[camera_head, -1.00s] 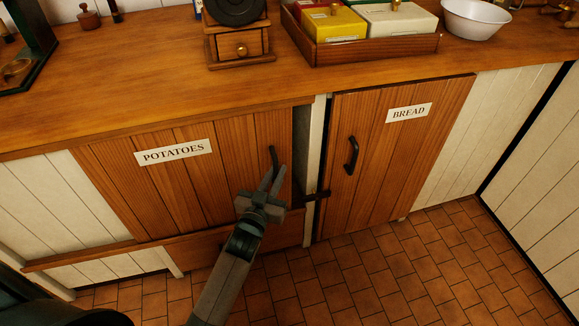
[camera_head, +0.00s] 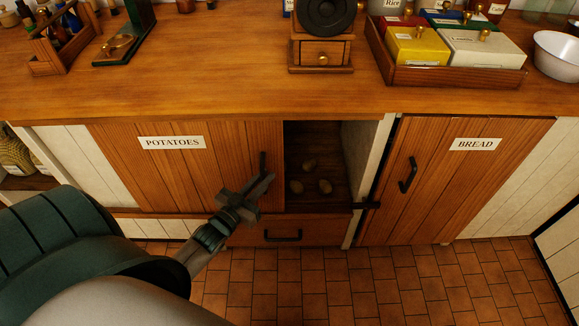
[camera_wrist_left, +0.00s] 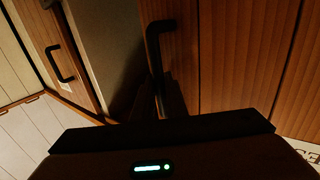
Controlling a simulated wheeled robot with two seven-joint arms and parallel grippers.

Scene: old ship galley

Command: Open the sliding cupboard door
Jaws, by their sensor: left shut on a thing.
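The wooden sliding door labelled POTATOES (camera_head: 215,180) stands partly open, with a dark gap on its right. Through the gap, several potatoes (camera_head: 310,187) lie inside the cupboard. My left gripper (camera_head: 264,184) is shut on the door's black handle (camera_head: 262,160), near the door's right edge. The handle also shows in the left wrist view (camera_wrist_left: 154,45), running down to the jaws, with the door (camera_wrist_left: 240,50) to its right. The jaw tips are dark there and partly hidden. My right gripper is not in view.
The BREAD door (camera_head: 440,190) is on the right, with a dark latch (camera_head: 366,205) beside it. A drawer (camera_head: 315,230) with a black handle sits below the gap. The counter (camera_head: 200,85) above holds a grinder (camera_head: 322,50) and a box tray (camera_head: 450,76). Tiled floor (camera_head: 330,285) is clear.

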